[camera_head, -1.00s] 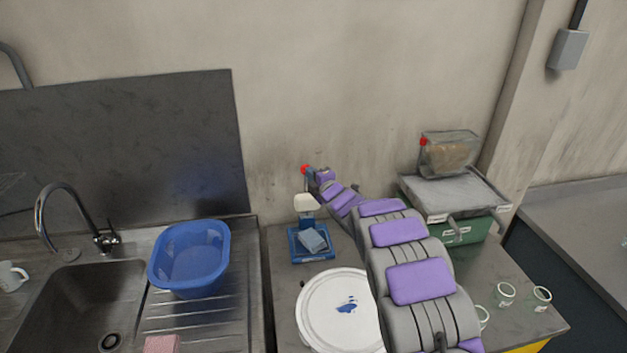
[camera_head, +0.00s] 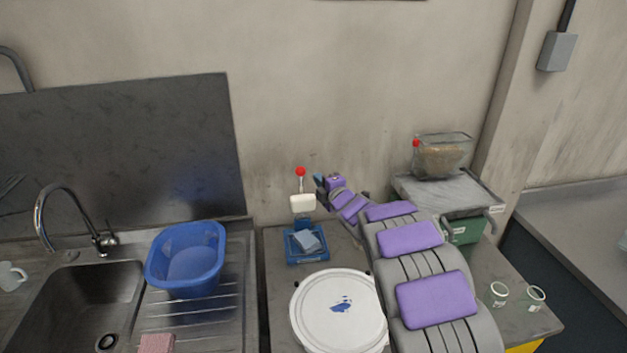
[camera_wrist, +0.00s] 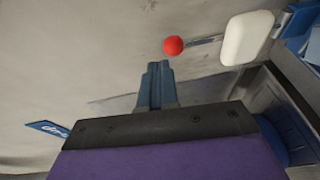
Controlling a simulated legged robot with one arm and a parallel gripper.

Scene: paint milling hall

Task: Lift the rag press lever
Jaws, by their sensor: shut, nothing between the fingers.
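The rag press (camera_head: 307,258) has a blue base with a folded blue-grey rag (camera_head: 307,240) on it, and a white block (camera_head: 302,203) above. Its lever ends in a red knob (camera_head: 300,171) and stands up, close to vertical. My gripper (camera_head: 318,178) is shut and empty, just right of the knob and apart from it. In the wrist view the blue fingers (camera_wrist: 157,66) are together, with the red knob (camera_wrist: 173,45) just beyond their tips and the white block (camera_wrist: 247,38) to the right.
A round white lid (camera_head: 340,312) with a blue stain is in front of the press. A blue tub (camera_head: 186,260) is beside the sink at left. A clear container (camera_head: 443,158) sits on a grey-topped box at right. Small cups (camera_head: 498,294) stand at the right edge.

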